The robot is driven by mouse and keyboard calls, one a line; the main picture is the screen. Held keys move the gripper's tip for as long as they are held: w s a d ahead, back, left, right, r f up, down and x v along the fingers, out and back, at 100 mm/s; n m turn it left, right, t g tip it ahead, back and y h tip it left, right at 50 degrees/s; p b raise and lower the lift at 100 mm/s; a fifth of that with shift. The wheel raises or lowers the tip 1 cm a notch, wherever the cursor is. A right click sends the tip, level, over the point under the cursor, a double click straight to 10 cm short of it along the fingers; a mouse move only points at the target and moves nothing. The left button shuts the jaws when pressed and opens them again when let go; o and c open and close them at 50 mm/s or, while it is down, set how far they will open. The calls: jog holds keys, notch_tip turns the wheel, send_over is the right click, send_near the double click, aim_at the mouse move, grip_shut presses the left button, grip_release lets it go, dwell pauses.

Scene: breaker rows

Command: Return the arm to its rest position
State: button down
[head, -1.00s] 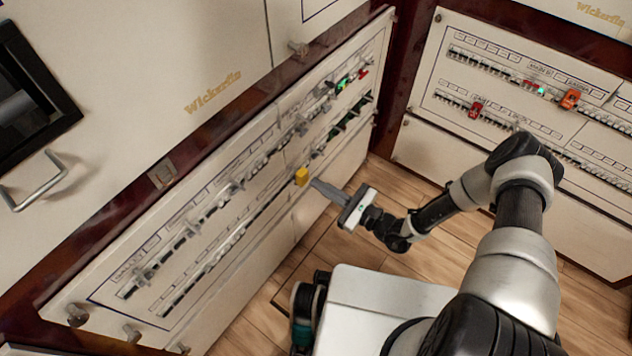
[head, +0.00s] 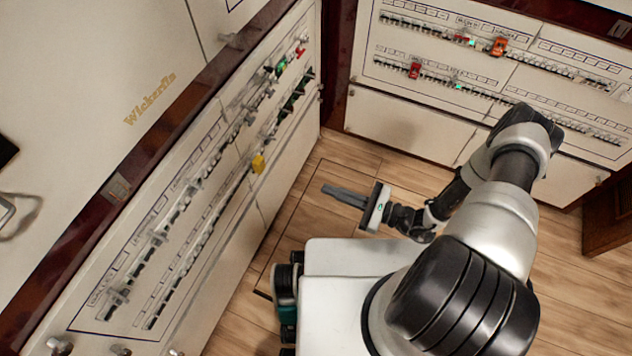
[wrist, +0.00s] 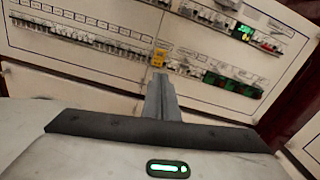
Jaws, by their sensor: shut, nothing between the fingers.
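My gripper (head: 343,194) is shut and empty in the head view, its fingers pointing left toward the left breaker panel (head: 120,262). It hangs over the wood floor, clear of the panel. In the wrist view my gripper's closed fingers (wrist: 160,98) point at the panel, just below a yellow piece (wrist: 160,58) in the lower breaker row. The yellow piece also shows in the head view (head: 258,163), with a gap of floor between it and the fingertips. My arm reaches from the base at lower right, bent at the elbow.
A second breaker panel (head: 440,40) stands at the back, with red and orange pieces in its rows. Metal knobs (head: 60,345) stick out at the lower left. Wood floor (head: 340,155) lies open between the panels. Dark wood is at the right edge (head: 610,215).

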jog(key=shift+s+d, duration=0.25)
jog(key=shift+d, duration=0.3)
